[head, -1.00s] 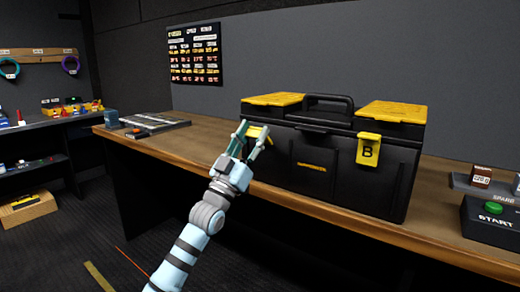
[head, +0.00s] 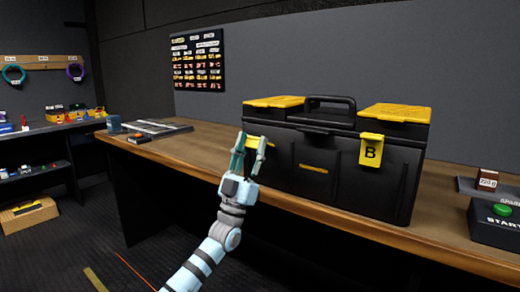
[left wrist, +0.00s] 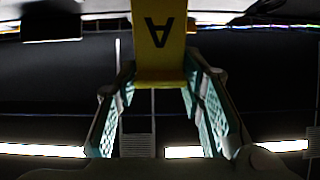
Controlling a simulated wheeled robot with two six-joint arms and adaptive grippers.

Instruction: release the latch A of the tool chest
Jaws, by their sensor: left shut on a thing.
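The black tool chest (head: 340,170) with yellow lid corners stands closed on the wooden bench. Yellow latch B (head: 371,152) hangs flat on its right front. My left gripper (head: 252,143) is at the chest's left front, fingers pointing up, with a little yellow of latch A showing between them. In the left wrist view, latch A (left wrist: 160,45) is a yellow plate with an upside-down letter A, between the two green-padded fingers, which are shut on it. The head view mostly hides this latch behind the fingers. My right gripper is out of view.
The bench (head: 420,215) has a grey panel (head: 160,127) and small box at left. A START button box (head: 497,222) and a small brown block (head: 488,178) are at right. Side shelves (head: 40,140) hold small parts. The floor before the bench is dark.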

